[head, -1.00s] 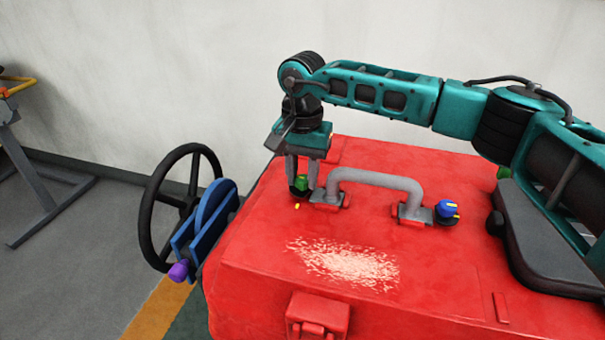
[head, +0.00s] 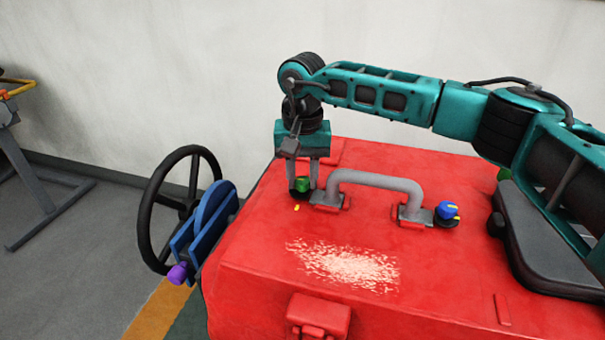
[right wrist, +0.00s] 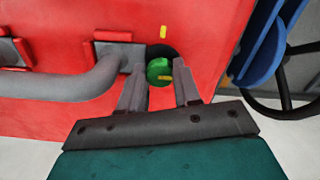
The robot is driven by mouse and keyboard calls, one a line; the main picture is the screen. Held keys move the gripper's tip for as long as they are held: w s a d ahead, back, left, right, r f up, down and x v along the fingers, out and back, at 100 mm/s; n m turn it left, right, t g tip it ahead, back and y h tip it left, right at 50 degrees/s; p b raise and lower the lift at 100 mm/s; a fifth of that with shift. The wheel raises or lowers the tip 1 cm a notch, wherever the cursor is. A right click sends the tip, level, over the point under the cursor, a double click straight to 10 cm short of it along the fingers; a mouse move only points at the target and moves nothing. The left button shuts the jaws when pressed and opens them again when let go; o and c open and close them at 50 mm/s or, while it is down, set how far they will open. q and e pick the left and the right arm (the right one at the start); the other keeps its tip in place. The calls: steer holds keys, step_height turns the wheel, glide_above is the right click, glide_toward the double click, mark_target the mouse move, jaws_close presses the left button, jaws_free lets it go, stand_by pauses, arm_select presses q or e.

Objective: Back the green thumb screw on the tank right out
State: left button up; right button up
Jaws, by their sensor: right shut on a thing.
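The green thumb screw (head: 302,184) stands on top of the red tank (head: 250,240), just left of the grey handle's left foot. My right gripper (head: 303,188) points down from above with its two fingers on either side of the screw, shut on it. The right wrist view shows the green screw (right wrist: 159,71) with a yellow mark, between the fingertips (right wrist: 160,75), over a dark round base. A yellow mark (right wrist: 163,32) is on the tank beside it. My left gripper is not in view.
The grey handle (head: 375,178) rises close to the right of the gripper. A blue knob (head: 446,210) stands at its right end. A black handwheel (head: 150,215), a blue bracket and a purple knob (head: 178,273) are at the tank's left. A pale worn patch (head: 345,263) marks the lid.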

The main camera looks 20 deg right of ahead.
mark_target(302, 180)
steer(key=o, duration=1.1)
steer(key=shift+f, duration=0.2)
steer(key=shift+c, duration=0.2)
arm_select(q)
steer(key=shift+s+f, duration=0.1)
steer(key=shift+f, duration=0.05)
arm_select(e)
steer(key=shift+r, duration=0.15)
arm_select(q)
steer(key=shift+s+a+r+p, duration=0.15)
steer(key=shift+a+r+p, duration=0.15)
steer(key=shift+p, duration=0.4)
arm_select(e)
step_height(302, 180, up, 13)
